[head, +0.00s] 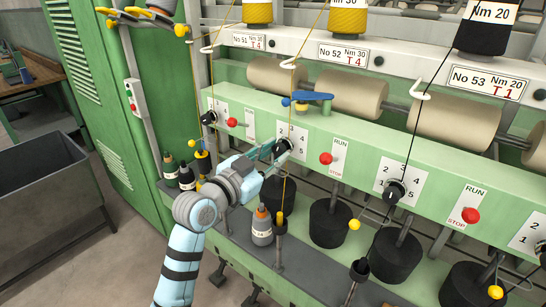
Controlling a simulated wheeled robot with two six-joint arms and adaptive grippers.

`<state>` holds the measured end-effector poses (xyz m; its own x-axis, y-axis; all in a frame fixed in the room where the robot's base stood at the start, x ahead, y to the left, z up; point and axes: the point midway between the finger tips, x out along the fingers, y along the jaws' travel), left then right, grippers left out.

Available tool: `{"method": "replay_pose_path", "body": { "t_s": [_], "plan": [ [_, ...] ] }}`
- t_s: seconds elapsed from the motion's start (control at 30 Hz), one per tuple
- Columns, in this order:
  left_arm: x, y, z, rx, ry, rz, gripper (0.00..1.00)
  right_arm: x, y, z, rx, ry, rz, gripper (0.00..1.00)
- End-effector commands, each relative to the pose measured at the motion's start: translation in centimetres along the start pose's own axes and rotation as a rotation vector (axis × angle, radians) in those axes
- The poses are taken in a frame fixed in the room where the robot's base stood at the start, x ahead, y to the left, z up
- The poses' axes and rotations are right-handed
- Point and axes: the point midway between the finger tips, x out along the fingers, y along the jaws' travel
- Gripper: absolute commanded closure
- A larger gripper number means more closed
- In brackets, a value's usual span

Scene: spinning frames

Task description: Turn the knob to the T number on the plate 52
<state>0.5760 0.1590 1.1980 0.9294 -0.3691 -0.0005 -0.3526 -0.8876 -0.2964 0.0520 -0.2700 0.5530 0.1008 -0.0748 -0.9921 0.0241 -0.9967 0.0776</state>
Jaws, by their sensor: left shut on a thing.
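The plate 52 (343,55) hangs on the white rail and reads "No 52 Nm 30 T 4". Below it, a white number dial (301,134) is on the green beam, with 2, 3, 4 and 5 partly visible. Its black knob (282,146) is at the tips of my left gripper (277,149), which is shut on it. The gripper hides much of the knob and the dial's lower left, so I cannot tell which number the knob points to. My right gripper is not in view.
A yellow thread runs down near the gripper. Another dial with a black knob (395,191) is to the right. Bottles (261,226) stand on the ledge below.

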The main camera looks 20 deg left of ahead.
Motion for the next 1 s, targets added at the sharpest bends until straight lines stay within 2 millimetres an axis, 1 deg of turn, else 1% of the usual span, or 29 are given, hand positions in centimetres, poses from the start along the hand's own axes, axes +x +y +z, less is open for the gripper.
{"method": "replay_pose_path", "body": {
  "t_s": [0.03, 0.4, 0.6, 0.8, 1.0],
  "plan": [
    [0.0, 0.0, 0.2, 0.039, 0.0, 0.0, 1.0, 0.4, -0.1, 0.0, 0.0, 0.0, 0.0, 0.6],
    [0.0, 0.0, 0.1, 0.388, 0.001, 0.0, 1.0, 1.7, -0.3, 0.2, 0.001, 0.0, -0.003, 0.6],
    [0.0, 0.0, 0.1, 0.548, 0.001, 0.0, 1.0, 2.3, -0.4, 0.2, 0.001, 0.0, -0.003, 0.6],
    [0.0, -0.1, 0.1, 0.663, 0.0, 0.001, 1.0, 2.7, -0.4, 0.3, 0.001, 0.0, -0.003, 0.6],
    [0.0, -0.1, 0.0, 0.726, 0.0, 0.0, 1.0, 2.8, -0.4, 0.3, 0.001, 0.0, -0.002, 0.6]
  ]
}}
